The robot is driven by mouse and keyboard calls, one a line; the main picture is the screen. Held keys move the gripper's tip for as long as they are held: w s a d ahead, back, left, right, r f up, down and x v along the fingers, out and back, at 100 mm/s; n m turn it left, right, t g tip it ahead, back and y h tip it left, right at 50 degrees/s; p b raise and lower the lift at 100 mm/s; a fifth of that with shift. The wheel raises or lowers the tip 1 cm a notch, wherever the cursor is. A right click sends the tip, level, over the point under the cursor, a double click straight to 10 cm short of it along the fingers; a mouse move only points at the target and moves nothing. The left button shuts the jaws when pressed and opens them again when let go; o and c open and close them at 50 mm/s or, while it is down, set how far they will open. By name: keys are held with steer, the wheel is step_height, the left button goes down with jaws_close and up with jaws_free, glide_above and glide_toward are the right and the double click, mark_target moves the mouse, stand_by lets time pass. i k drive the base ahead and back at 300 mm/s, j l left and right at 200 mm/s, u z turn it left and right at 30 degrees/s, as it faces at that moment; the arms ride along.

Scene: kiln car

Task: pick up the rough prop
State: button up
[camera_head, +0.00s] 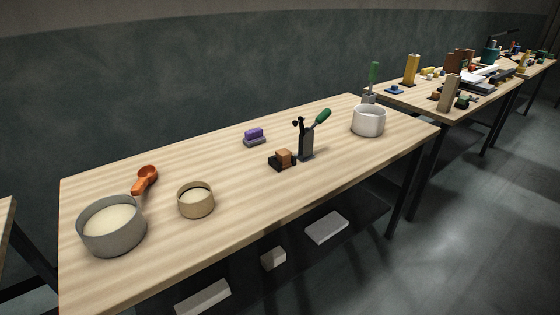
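I cannot tell for certain which thing is the rough prop. Upright block-like posts stand on the second table at the right: a rough-looking beige post (450,93) near its front edge and a yellow post (411,70) farther back. Brown blocks (460,61) stand behind the beige post. On the near table (250,190), a small orange-brown block (284,157) sits at a dark piece. My gripper is not in view.
The near table holds a grey bowl (112,226), an orange scoop (146,178), a tan bowl (195,200), a purple block (254,134), a dark holder (306,142) with a green-handled tool and a white pot (368,121). Pale blocks lie below. The floor (490,220) at right is clear.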

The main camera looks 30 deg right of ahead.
mark_target(284, 156)
steer(key=i+l+z, duration=0.4)
steer(key=i+l, duration=0.75)
